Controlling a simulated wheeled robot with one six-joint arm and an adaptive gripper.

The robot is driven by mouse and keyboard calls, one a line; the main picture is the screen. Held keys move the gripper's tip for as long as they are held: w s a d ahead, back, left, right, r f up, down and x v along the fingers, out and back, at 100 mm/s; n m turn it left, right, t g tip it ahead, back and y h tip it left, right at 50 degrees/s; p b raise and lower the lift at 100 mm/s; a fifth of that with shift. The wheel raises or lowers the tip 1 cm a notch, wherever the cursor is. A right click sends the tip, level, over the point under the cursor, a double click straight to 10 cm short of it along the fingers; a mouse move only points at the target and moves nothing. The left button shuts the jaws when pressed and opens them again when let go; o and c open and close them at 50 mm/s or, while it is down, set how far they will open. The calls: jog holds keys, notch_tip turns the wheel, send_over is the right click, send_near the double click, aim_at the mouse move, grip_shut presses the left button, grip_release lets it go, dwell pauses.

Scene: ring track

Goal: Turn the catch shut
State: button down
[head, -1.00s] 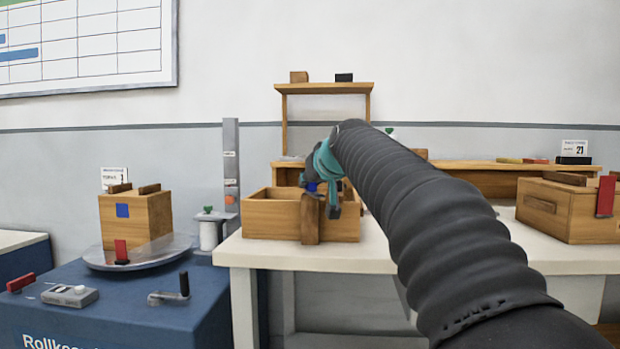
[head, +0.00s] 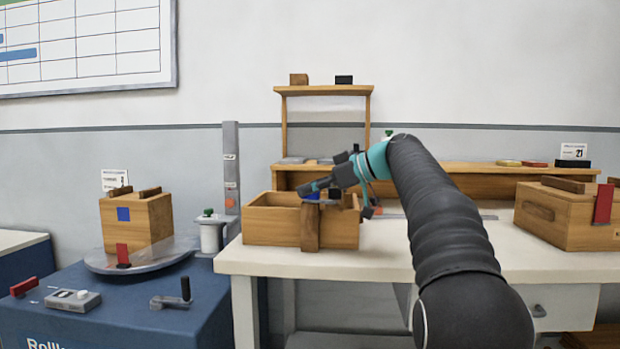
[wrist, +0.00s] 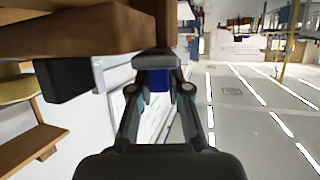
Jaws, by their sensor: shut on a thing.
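A wooden box (head: 275,227) stands on the white bench, with an upright wooden bar (head: 310,228) on its front. A small blue piece (head: 312,196) is at the top of this bar. My gripper (head: 317,190) is at the bar's top, its arm coming from the right. In the wrist view the fingers are closed around the blue piece (wrist: 158,82), just below brown wood (wrist: 80,32). The fingers partly hide their contact. Red catches show on the left box (head: 122,254) and right box (head: 604,203); I cannot tell which one the task names.
A wooden shelf (head: 322,89) stands behind the box. The left box sits on a round turntable (head: 95,265) on a blue cabinet, near a crank (head: 172,300). A white spool (head: 209,236) stands left of the bench. The bench front (head: 380,262) is clear.

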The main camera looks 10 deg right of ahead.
jog(key=n+g+y+p, duration=0.1)
jog(key=n+g+p, duration=0.1)
jog(key=p, duration=0.1)
jog(key=shift+r+g, duration=0.15)
jog(key=shift+g, duration=0.15)
jog(key=shift+n+g+y+p, duration=0.3)
jog(key=shift+n+p, duration=0.2)
jog(key=shift+f, duration=0.25)
jog(key=c, duration=1.1)
grip_release()
jog(key=shift+v, duration=5.95)
jog(key=shift+w, duration=0.2)
